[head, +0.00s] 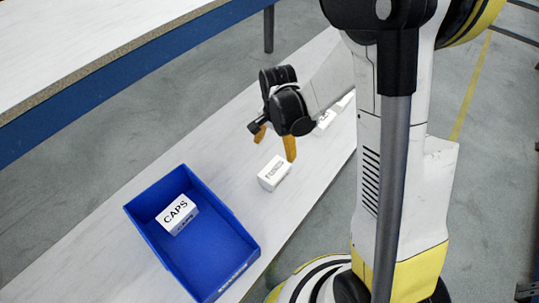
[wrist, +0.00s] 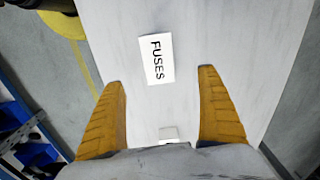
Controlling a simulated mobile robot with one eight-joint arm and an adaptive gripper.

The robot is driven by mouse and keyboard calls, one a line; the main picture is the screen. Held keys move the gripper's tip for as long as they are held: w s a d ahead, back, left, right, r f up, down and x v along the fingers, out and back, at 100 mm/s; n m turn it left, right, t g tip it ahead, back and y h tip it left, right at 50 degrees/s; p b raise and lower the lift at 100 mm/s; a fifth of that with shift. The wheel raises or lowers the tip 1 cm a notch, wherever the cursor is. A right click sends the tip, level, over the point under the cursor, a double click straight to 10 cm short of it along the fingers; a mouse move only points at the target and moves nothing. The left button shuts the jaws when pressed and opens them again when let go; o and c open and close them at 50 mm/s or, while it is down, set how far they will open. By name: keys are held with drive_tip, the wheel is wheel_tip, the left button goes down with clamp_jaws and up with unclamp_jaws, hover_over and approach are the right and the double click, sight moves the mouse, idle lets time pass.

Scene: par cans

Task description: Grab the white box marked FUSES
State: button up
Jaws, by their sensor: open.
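The white box marked FUSES (wrist: 157,60) lies on the pale bench top, beyond my fingertips in the wrist view and roughly centred between them. In the head view the same white box (head: 274,173) sits to the right of the blue bin, with small dark lettering on it. My gripper (head: 274,147) is above the bench close to this box, pointing down, with its two orange fingers apart. In the wrist view my gripper (wrist: 162,78) is open with nothing between its fingers.
A blue bin (head: 235,226) on the bench holds a white box marked CAPS (head: 178,214). Other white boxes (head: 324,122) lie behind my gripper, partly hidden by my arm. The narrow bench (head: 120,196) has floor on both sides. Another table (head: 90,45) stands at upper left.

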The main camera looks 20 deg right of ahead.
sight(275, 170)
drive_tip(key=shift+m, duration=0.4)
wheel_tip(275, 170, down, 13)
drive_tip(key=b, duration=0.5)
drive_tip(key=shift+w+d, duration=0.1)
drive_tip(key=shift+d, duration=0.05)
drive_tip(key=c, duration=1.4)
drive_tip(key=shift+o, duration=0.2)
drive_tip(key=shift+r, duration=0.15)
